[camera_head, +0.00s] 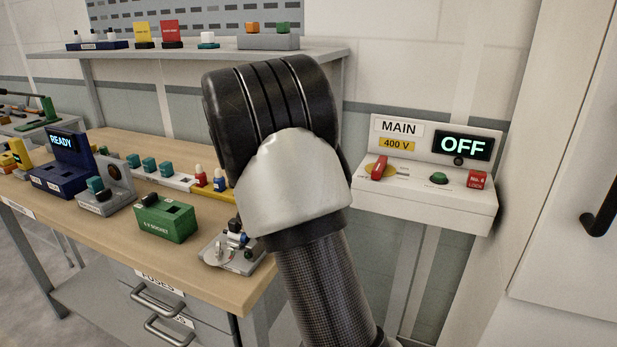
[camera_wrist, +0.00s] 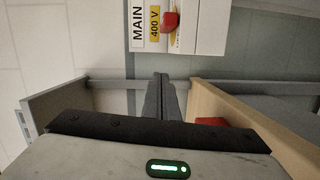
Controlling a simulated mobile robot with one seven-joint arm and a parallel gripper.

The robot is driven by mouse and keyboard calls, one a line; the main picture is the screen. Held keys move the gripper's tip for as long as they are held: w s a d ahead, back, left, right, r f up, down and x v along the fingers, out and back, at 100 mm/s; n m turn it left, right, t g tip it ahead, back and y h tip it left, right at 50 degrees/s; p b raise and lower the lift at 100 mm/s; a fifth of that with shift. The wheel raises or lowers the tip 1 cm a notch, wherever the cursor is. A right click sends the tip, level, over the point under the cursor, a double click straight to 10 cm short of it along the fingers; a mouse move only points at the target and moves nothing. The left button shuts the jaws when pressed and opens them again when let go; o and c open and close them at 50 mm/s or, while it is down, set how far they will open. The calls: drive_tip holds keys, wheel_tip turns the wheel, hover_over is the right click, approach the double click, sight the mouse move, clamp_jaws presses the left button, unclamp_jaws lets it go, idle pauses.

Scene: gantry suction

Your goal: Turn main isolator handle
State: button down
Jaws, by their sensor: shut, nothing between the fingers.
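The main isolator box (camera_head: 480,212) is white and stands at the right, with a label reading MAIN and 400 V and a lit display reading OFF. Its red handle (camera_head: 378,168) sits on a yellow disc at the left of the sloped front. In the wrist view the red handle (camera_wrist: 171,22) shows at the top centre, beside the MAIN label (camera_wrist: 138,20). My gripper (camera_wrist: 166,78) is shut and empty there, its fingers pointing towards the box and apart from the handle. In the head view my arm hides the gripper.
A green button (camera_head: 439,178) and a red No. 6 lock block (camera_head: 478,180) are on the same box. A wooden workbench (camera_head: 110,222) with several devices lies to the left. A shelf (camera_head: 190,52) runs above it. A white cabinet with a black handle (camera_head: 600,212) stands far right.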

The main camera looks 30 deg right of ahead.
sight(364, 178)
drive_tip(key=shift+g+h, duration=0.4)
drive_tip(key=shift+h, duration=0.1)
drive_tip(key=d+b, duration=0.1)
drive_tip(key=d, duration=0.2)
drive_tip(key=d+b, duration=0.1)
drive_tip(key=d, duration=0.3)
drive_tip(key=w+d+f+b, duration=0.1)
drive_tip(key=d, duration=0.3)
drive_tip(key=shift+w+d, duration=0.1)
drive_tip(key=shift+d, duration=0.1)
drive_tip(key=shift+s+d+b, duration=0.25)
drive_tip(key=shift+s+b, duration=0.05)
drive_tip(key=shift+b, duration=0.05)
drive_tip(key=shift+s+r+p, duration=0.1)
drive_tip(key=shift+s+p, duration=0.05)
drive_tip(key=shift+p, duration=0.2)
